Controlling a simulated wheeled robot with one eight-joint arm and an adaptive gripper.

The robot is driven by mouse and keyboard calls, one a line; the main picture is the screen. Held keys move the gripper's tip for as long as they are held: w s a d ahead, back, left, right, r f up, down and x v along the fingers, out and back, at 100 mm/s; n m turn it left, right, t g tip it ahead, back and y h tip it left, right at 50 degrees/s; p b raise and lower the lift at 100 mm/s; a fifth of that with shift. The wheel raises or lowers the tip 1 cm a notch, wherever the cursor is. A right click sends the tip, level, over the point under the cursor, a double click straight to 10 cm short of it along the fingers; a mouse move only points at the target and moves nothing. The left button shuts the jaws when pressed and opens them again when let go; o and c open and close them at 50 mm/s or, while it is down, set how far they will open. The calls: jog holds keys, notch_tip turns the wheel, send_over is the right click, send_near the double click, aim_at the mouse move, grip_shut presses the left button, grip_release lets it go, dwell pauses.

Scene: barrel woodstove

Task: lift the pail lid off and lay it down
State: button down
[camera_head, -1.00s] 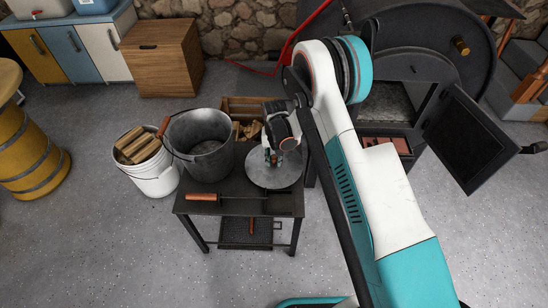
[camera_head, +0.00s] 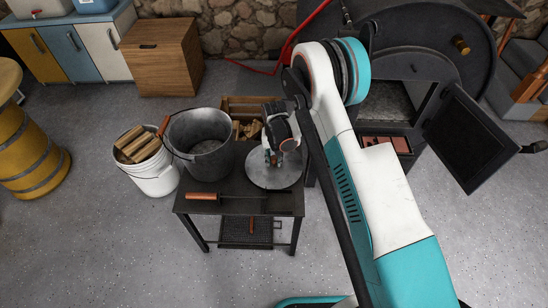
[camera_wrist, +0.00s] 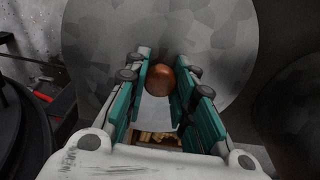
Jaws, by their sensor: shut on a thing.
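The grey metal pail (camera_head: 203,143) stands uncovered on the small dark table (camera_head: 232,203), its wooden bail grip at the left. Its lid (camera_head: 268,178) is a round grey disc lying level at the table's right side, to the right of the pail. I cannot tell whether it touches the tabletop. My gripper (camera_head: 273,158) is above the lid, shut on its knob. In the wrist view the copper-brown round knob (camera_wrist: 160,80) sits between my fingers, with the mottled lid (camera_wrist: 215,35) behind it.
A wooden-handled poker (camera_head: 203,196) lies along the table's front. A white bucket of split wood (camera_head: 154,178) stands left, and a crate of kindling (camera_head: 238,104) behind. The stove's open door (camera_head: 470,140) stands at right. The front floor is clear.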

jog(key=shift+f, duration=0.65)
jog(key=c, duration=1.3)
grip_release()
jog(key=s+d+r+t, duration=0.1)
jog(key=d+r, duration=0.2)
jog(key=r, duration=1.1)
jog(key=s+d+r+t, duration=0.1)
jog(key=s+d+r, duration=0.15)
jog(key=r, duration=1.15)
jog(key=s+d+r+t, duration=0.1)
jog(key=s+d+r, duration=0.2)
jog(key=r, duration=0.2)
jog(key=s+d+r, duration=0.2)
jog(key=s+r, duration=0.1)
jog(key=r, duration=0.3)
jog(key=s+d+r+t, duration=0.1)
jog(key=s+d+r, duration=0.1)
jog(key=s, duration=0.5)
jog(key=s+d+r+t, duration=0.1)
jog(key=s+d+r, duration=0.1)
jog(key=s+d, duration=0.2)
jog(key=s+d+r+t, duration=0.1)
jog(key=s+d+t, duration=0.1)
jog(key=s, duration=0.8)
jog(key=shift+s+d+r, duration=0.25)
jog(key=shift+d+r, duration=0.15)
jog(key=shift+d, duration=0.1)
